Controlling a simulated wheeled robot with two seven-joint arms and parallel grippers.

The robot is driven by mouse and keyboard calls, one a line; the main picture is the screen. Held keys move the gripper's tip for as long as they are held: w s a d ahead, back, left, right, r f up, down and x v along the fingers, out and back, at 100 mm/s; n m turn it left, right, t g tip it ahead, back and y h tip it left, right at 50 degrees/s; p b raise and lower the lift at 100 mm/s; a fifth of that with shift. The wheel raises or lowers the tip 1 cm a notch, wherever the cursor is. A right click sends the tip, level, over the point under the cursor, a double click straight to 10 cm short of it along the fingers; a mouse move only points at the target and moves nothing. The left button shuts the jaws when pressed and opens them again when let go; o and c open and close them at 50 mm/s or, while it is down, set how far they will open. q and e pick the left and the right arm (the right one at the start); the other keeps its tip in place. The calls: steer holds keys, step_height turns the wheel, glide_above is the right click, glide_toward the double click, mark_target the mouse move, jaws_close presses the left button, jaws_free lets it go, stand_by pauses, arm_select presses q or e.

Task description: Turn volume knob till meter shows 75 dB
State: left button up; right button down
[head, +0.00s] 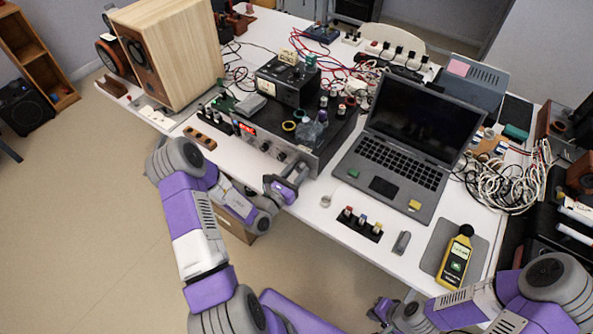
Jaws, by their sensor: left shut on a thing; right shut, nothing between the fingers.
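The amplifier (318,160) stands on the table with a red lit display (245,129) and small knobs on its front panel. My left gripper (297,172) is at the right part of this front panel, shut on what appears to be the volume knob; the fingers hide the knob. The yellow sound meter (464,247) lies on a grey mat (432,256) at the front right of the table. My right gripper (382,310) is shut and empty, low in front of the table edge.
An open laptop (409,175) stands right of the amplifier, and a wooden speaker (180,50) stands at the left. Several small plugs (360,222) and a grey stick (401,243) lie near the front edge. Tangled cables (505,185) fill the right side.

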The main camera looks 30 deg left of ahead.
arm_select(q)
steer(key=shift+m+p, duration=0.3)
steer(key=shift+m, duration=0.4)
steer(key=o, duration=1)
steer(key=shift+o, duration=0.2)
steer(key=s, duration=0.5)
steer(key=s+p, duration=0.1)
steer(key=s, duration=0.1)
steer(key=shift+s+a, duration=0.25)
steer(key=shift+s, duration=0.05)
steer(key=shift+d, duration=0.1)
